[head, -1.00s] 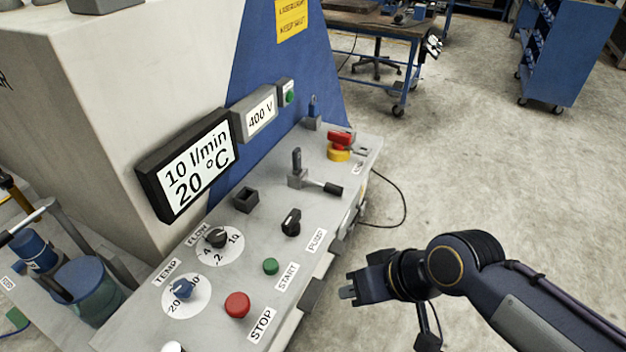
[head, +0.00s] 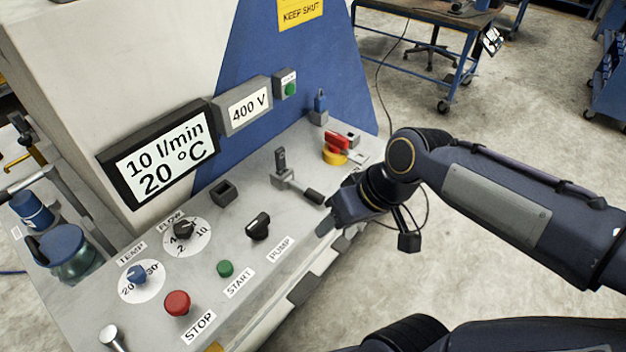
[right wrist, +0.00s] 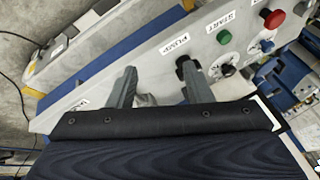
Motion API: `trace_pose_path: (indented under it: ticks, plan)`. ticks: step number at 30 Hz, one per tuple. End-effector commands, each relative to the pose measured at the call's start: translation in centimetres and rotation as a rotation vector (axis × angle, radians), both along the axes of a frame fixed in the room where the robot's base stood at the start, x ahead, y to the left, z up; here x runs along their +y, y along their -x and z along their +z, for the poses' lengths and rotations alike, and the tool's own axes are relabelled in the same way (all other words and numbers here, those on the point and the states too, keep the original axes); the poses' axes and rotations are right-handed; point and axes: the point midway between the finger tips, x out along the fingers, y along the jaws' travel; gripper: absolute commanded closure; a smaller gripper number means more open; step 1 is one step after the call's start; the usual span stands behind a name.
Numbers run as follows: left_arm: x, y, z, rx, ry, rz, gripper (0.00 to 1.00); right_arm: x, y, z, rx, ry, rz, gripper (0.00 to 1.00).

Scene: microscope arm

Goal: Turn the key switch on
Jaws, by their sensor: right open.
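The grey control panel (head: 235,262) carries several switches. No part is clearly labelled as a key switch. A black turn switch (head: 259,226) sits beside the PUMP label (head: 281,249). A red handle on a yellow base (head: 336,150) is at the far end, and a blue upright piece in a grey block (head: 319,104) stands behind it. My right gripper (head: 326,222) is open and empty at the panel's front edge, close to a black lever grip (head: 314,196). In the right wrist view its spread fingers (right wrist: 157,86) are near the black turn switch (right wrist: 186,70). My left gripper is not in view.
Along the panel are a red STOP button (head: 177,303), a green START button (head: 225,269), the FLOW dial (head: 184,232) and the TEMP dial (head: 138,275). A grey upright lever (head: 281,160) rises mid-panel. Displays (head: 160,155) hang on the wall behind.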

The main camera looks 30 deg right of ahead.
Motion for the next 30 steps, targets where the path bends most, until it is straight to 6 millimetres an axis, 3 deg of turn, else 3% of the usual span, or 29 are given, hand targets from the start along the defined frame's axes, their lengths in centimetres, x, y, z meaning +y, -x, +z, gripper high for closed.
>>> trace_pose_path:
  ticks: [8,13,18,21,25,30]
  plan:
    - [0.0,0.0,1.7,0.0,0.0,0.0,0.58,-1.8,-4.8,1.5,0.077,0.052,0.097,0.54]
    - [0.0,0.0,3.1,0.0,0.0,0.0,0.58,-3.2,-9.2,1.5,0.151,0.094,0.189,0.54]
    - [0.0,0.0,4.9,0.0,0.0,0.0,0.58,-4.8,-14.8,-0.2,0.247,0.145,0.319,0.54]
    - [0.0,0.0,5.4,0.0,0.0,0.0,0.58,-5.4,-17.0,-1.7,0.288,0.166,0.378,0.54]
    - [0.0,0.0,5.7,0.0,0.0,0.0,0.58,-5.7,-18.4,-3.0,0.318,0.18,0.422,0.54]
    - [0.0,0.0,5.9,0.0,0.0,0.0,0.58,-5.6,-18.7,-4.4,0.327,0.184,0.435,0.54]
